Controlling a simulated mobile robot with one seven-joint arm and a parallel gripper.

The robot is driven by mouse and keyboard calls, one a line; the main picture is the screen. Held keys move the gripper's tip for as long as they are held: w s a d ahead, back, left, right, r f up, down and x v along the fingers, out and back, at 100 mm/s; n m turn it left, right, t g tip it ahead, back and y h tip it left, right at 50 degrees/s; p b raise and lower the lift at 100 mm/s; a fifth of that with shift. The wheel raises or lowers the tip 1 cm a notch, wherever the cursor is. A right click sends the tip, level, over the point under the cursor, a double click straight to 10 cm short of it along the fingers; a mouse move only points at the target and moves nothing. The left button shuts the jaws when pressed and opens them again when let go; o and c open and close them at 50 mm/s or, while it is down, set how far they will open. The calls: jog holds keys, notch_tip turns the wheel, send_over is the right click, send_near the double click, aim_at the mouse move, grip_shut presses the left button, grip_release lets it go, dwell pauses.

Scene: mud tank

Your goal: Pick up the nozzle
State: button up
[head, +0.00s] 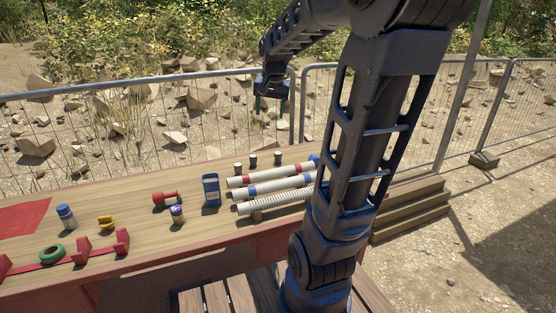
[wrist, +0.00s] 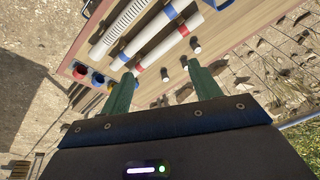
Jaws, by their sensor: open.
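A small red piece with a rounded end (head: 166,198), which looks like the nozzle, lies on the wooden table left of the blue container. I cannot be sure of its identity at this size. My gripper (head: 271,104) hangs open and empty in the air near the fence, beyond the table's back edge and well apart from the red piece. In the wrist view my gripper (wrist: 160,70) shows two green fingers spread apart with nothing between them. I cannot make out the red piece in that view.
A metal fence (head: 120,87) stands behind.

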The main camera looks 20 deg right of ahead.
jog(key=w+d+f+m, duration=0.2)
jog(key=w, duration=0.4)
jog(key=w+d+f+m, duration=0.1)
jog(key=w+d, duration=0.1)
jog(key=w, duration=0.5)
jog(key=m+g, duration=0.3)
jog(key=m, duration=0.7)
send_over(278, 153)
jog(key=a, duration=0.1)
jog(key=f, duration=2.8)
jog(key=shift+w+f, duration=0.2)
jog(key=shift+w+d+f, duration=0.1)
jog(key=shift+f, duration=0.3)
notch_tip(278, 153, down, 5)
jog(key=shift+d+f, duration=0.25)
jog(key=shift+f, duration=1.1)
jog(key=shift+d+f, duration=0.2)
jog(key=shift+f, duration=1.15)
jog(key=c, duration=1.1)
